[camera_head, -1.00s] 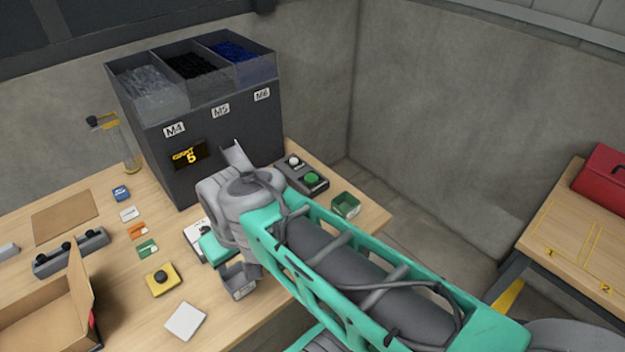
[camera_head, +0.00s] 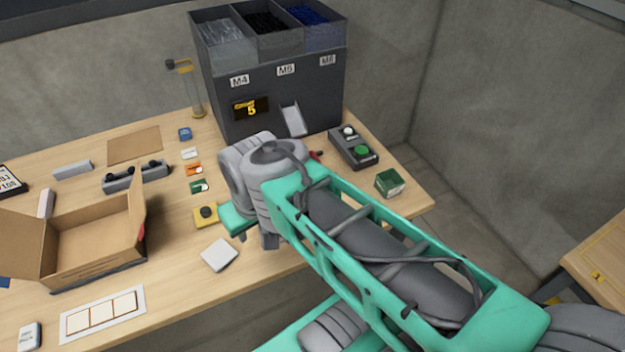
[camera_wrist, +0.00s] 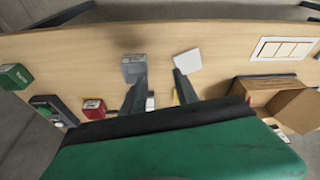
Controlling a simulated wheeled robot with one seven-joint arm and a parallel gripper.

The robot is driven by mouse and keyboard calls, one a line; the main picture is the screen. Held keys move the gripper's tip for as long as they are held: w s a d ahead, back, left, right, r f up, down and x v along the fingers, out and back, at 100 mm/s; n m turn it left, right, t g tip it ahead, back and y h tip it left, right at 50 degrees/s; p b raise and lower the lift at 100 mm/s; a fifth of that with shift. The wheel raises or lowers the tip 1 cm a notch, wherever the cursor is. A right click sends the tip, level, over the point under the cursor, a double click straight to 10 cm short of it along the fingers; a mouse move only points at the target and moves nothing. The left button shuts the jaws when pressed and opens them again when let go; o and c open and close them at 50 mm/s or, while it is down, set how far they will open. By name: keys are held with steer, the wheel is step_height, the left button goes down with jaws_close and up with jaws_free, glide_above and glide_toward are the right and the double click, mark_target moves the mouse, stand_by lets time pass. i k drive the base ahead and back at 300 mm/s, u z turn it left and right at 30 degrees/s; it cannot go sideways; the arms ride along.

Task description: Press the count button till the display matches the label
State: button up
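The dark feeder (camera_head: 285,95) has a display (camera_head: 250,109) that reads COUNT with a yellow 5. A control box (camera_head: 345,158) at its right carries a white button (camera_head: 348,131) and a green button (camera_head: 361,151); which one counts is not legible. The box also shows in the wrist view (camera_wrist: 50,108). My gripper (camera_wrist: 160,78) is open and empty above the table, its two fingers apart, away from the control box. In the head view my arm hides most of it. The label giving the wanted number is not readable.
An open cardboard box (camera_head: 95,235) stands on the left. A white tile (camera_head: 220,254), yellow button box (camera_head: 206,214) and green container (camera_head: 389,182) are on the table. In the wrist view a grey block (camera_wrist: 134,67) and red box (camera_wrist: 93,108) lie near my fingers.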

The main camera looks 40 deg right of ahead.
mark_target(361, 150)
steer(key=z, duration=0.05)
steer(key=k, duration=0.15)
steer(key=z, duration=0.8)
